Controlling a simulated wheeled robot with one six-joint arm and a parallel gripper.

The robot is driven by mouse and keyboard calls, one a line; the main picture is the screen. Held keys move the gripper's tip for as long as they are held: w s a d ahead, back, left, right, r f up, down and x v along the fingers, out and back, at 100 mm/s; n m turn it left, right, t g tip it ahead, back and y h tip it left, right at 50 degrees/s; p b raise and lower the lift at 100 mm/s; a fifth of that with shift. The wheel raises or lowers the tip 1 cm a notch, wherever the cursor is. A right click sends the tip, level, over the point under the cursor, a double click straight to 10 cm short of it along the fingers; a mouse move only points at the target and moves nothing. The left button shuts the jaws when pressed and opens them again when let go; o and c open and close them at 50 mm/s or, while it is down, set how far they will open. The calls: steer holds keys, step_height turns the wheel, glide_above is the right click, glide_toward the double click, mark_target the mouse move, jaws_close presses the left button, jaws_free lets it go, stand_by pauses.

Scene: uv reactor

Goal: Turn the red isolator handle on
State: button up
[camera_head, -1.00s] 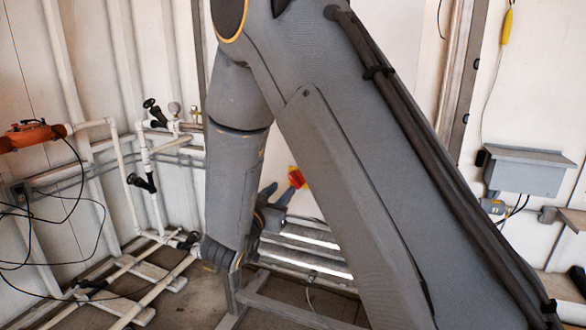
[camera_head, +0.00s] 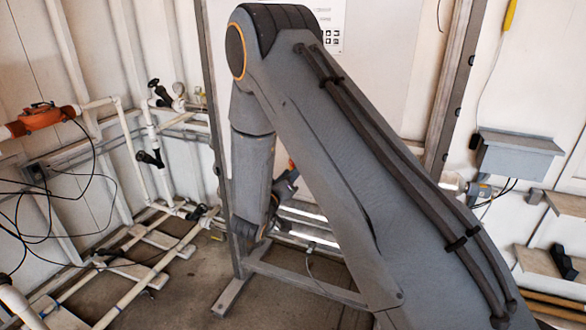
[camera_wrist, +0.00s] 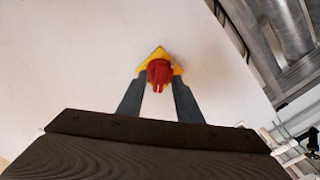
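The red isolator handle (camera_wrist: 159,72) sits on a yellow plate (camera_wrist: 158,54) on a pale panel in the wrist view. My gripper (camera_wrist: 160,78) has its two fingers spread, one on each side of the red handle, with the tips close to the yellow plate. The fingers look apart from the red part, though contact is hard to judge. In the head view my gripper (camera_head: 287,182) is partly hidden behind my arm. Only a small red-orange bit of the handle (camera_head: 291,164) shows above it.
A grey metal frame (camera_head: 300,284) stands on the floor below the panel. White pipes with valves (camera_head: 150,158) and an orange device (camera_head: 40,118) are at the left. A grey box (camera_head: 515,157) hangs on the right wall.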

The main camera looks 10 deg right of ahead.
steer(key=shift+x, duration=0.95)
steer(key=shift+c, duration=0.4)
jaws_close()
steer(key=shift+m, duration=0.4)
steer(key=shift+m+b, duration=2.05)
steer(key=shift+m, duration=1.15)
